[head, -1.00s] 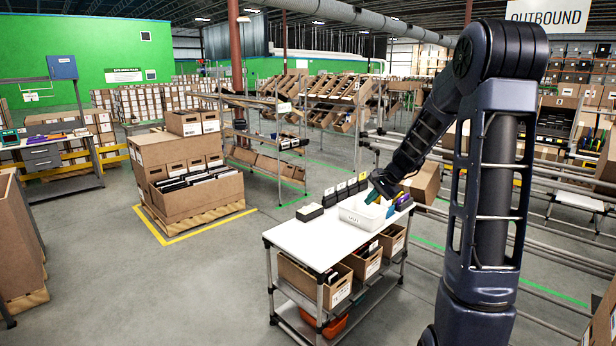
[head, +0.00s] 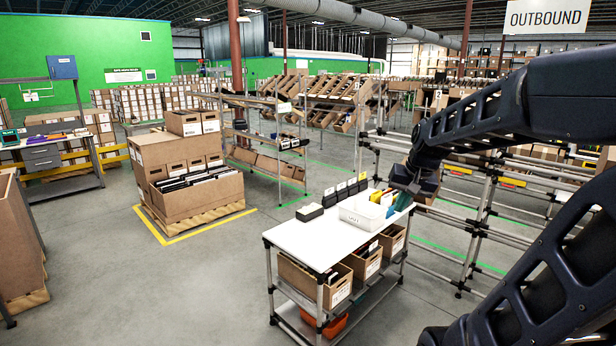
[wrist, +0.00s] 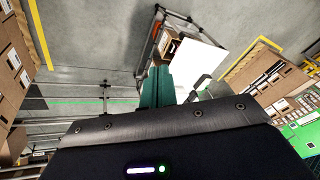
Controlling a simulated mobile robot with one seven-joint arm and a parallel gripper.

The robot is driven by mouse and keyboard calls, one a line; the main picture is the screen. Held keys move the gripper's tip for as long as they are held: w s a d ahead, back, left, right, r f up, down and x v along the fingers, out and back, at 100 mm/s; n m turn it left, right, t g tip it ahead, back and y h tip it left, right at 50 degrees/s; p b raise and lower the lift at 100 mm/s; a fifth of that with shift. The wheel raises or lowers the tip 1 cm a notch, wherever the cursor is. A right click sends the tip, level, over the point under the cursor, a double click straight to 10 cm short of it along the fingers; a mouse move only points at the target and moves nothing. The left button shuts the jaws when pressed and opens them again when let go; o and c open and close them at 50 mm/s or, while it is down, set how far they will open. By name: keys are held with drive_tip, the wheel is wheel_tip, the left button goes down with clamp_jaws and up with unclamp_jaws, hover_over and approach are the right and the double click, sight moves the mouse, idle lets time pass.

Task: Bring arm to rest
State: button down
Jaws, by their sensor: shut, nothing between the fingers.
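My gripper (wrist: 157,88) shows in the wrist view as teal fingers close together, with nothing between them. In the head view my arm is bent in from the right, and its dark wrist end hangs beside the right end of the white-topped cart (head: 302,238). The cart top also shows beyond the fingers in the wrist view (wrist: 200,62).
Black holders with white cards (head: 340,190) stand along the cart's back edge, and a small dark-and-white stack (head: 309,212) lies at its left. Cartons (head: 296,278) fill the shelf below. Metal rails (head: 480,215) run at right. Open floor (head: 215,290) lies left of the cart.

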drive_tip(key=s+d+n+h, duration=0.1)
drive_tip(key=s+d+n, duration=0.1)
drive_tip(key=s, duration=0.8)
drive_tip(key=shift+d+t+h, duration=0.4)
drive_tip(key=shift+d, duration=0.2)
